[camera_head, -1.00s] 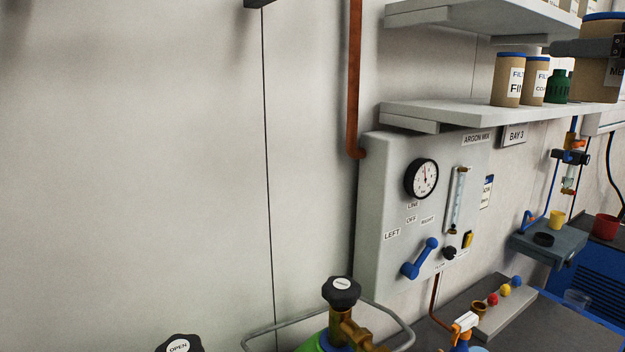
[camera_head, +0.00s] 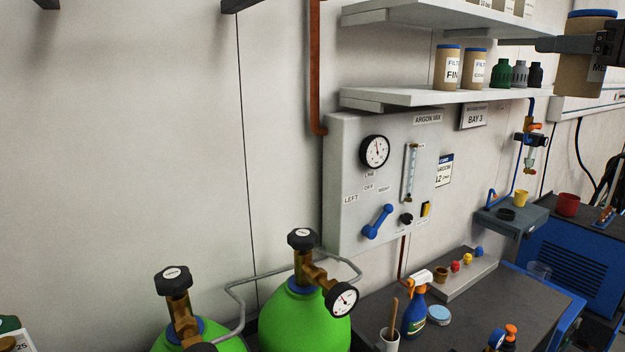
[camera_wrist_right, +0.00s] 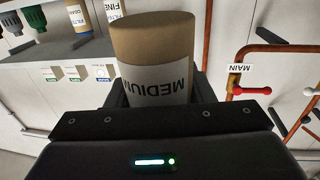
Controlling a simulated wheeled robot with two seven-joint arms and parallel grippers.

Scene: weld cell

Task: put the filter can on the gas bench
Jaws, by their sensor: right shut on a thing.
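The filter can (camera_head: 577,76) is tan with a blue lid and a white label, at the upper right of the head view. My right gripper (camera_head: 598,42) is shut on it and holds it upright in the air, to the right of the lower wall shelf's end. In the right wrist view the can (camera_wrist_right: 152,45) fills the jaws (camera_wrist_right: 160,95), and its label reads MEDIUM upside down. The gas bench (camera_head: 463,318) is the dark top at the lower right, below the argon panel. My left gripper is not in view.
Green cylinders (camera_head: 305,315) stand left.

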